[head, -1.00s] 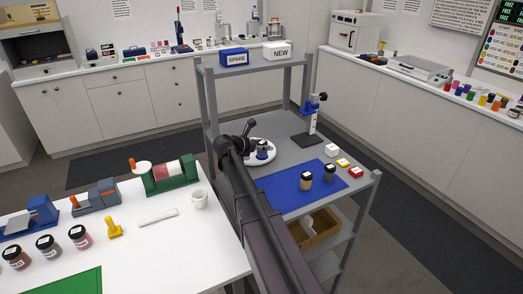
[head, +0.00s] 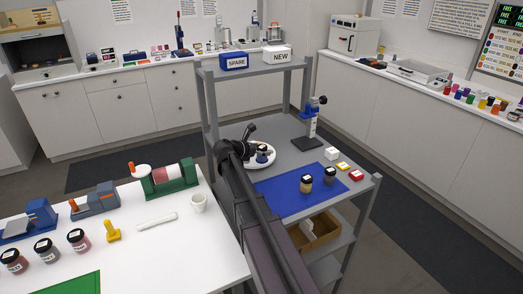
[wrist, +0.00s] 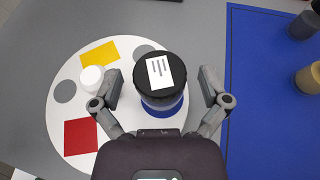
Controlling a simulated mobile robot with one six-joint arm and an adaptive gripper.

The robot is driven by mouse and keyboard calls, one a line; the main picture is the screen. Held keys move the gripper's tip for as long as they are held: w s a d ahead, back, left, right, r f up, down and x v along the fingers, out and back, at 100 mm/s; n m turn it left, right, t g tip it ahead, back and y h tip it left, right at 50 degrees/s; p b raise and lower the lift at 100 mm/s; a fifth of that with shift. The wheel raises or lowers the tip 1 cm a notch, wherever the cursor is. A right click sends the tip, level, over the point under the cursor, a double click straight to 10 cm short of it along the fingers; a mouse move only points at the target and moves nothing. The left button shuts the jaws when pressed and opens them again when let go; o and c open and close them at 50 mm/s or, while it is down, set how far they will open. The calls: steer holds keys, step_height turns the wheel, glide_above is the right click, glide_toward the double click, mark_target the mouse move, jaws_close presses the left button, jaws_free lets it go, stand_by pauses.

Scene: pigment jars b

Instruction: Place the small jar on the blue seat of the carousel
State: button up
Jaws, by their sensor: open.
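The small jar (wrist: 160,72) has a black lid with a white label. It stands upright on the white round carousel (wrist: 66,110), with a blue patch (wrist: 166,110) showing at its base. The patch looks like the blue seat, mostly hidden under the jar. A yellow seat (wrist: 102,53) and a red seat (wrist: 80,137) show on the disc. My gripper (wrist: 161,87) is open, one finger on each side of the jar with gaps visible. In the head view the jar (head: 262,152) and carousel (head: 258,166) are partly behind my arm.
A white knob (wrist: 92,77) stands on the carousel close to my left finger. A blue mat (head: 290,198) to the right holds two more jars, tan (head: 306,184) and dark (head: 330,176). A blue stand (head: 312,120) rises behind. A shelf with boxes (head: 234,61) overhangs the cart's back.

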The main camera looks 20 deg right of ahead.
steer(key=shift+r, duration=0.1)
steer(key=shift+r, duration=0.1)
steer(key=p+v, duration=0.4)
steer(key=v, duration=0.8)
steer(key=shift+p, duration=0.4)
steer(key=s+a+f+m+g+y, duration=0.1)
steer(key=s+a+f+m+y, duration=0.2)
steer(key=s+m, duration=0.4)
steer(key=s+a+f+m+g+y, duration=0.1)
steer(key=s+a+f+m+y, duration=0.3)
steer(key=s+m, duration=0.3)
steer(key=s+a+f+m+g+y, duration=0.1)
steer(key=s+a+f+m+y, duration=0.3)
steer(key=s, duration=0.5)
steer(key=a+m+y, duration=0.1)
steer(key=m+y, duration=0.1)
steer(key=m, duration=0.1)
steer(key=shift+f+g, duration=0.25)
steer(key=shift+g, duration=0.05)
